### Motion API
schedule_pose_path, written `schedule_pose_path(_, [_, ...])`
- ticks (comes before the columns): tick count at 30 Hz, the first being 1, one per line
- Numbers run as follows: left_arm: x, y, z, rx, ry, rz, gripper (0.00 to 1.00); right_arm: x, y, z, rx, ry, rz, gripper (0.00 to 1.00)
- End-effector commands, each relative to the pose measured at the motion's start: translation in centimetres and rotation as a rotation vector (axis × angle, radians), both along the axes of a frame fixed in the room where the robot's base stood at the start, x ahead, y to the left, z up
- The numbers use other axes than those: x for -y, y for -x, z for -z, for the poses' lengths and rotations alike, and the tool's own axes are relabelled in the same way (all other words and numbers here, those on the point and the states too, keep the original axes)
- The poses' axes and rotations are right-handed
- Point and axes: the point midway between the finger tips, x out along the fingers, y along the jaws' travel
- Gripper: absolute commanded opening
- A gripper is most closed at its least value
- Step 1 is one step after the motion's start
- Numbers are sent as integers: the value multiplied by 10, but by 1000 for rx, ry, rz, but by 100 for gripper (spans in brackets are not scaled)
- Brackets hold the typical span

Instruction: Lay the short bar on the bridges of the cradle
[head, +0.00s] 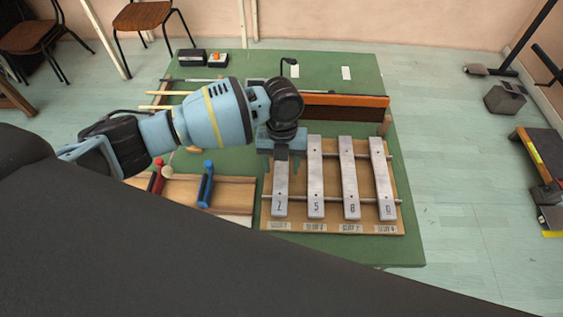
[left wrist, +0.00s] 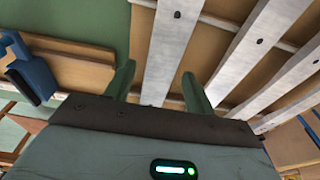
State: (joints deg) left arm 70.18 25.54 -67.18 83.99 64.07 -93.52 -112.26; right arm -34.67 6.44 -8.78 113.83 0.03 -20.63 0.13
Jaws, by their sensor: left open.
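The cradle (head: 330,228) is a wooden board with two thin crosswise bridges (head: 332,198). Several grey metal bars lie side by side across them. The leftmost bar (head: 280,195), marked 2, appears to lie on the bridges; its far end is hidden by my gripper. The bar marked 5 (head: 315,180), the one marked 8 (head: 349,180) and the rightmost bar (head: 382,180) lie beside it. I cannot tell which is the short bar. My left gripper (head: 282,155) is over the leftmost bar. In the left wrist view, its open fingers (left wrist: 157,72) straddle a bar (left wrist: 172,45).
A wooden tray (head: 232,190) with a blue-handled (head: 206,184) and a red-handled item (head: 157,180) stands left of the cradle. An orange-topped wooden box (head: 345,103) lies behind it. The green table (head: 345,250) has bare strips at the front and right.

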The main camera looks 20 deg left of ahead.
Motion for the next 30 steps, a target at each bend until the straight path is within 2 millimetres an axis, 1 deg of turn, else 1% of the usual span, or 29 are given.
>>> schedule_pose_path(3, [0, 0, 2, 0, -1, 1, 54, 0, 4, 5, -9, 0, 0, 41])
schedule_pose_path(4, [0, -1, -2, 1, 0, 0, 54, 0, 3, 4, -7, 0, 0, 41])
schedule_pose_path(8, [0, -4, -23, 4, 2, 0, 54, 0, 2, 3, -6, 0, 0, 41])
schedule_pose_path(12, [4, -11, -44, 2, 2, 1, 54, 0, 5, 6, -12, -1, 0, 41])
schedule_pose_path(18, [5, -15, -69, 2, 1, 0, 54, 0, 4, 5, -10, -1, 0, 41])
schedule_pose_path(23, [4, -16, -76, 0, 0, 0, 54, 0, 4, 5, -10, -1, 0, 41])
schedule_pose_path(30, [5, -16, -77, 0, 0, 0, 54, 0, 4, 6, -11, -1, 0, 41])
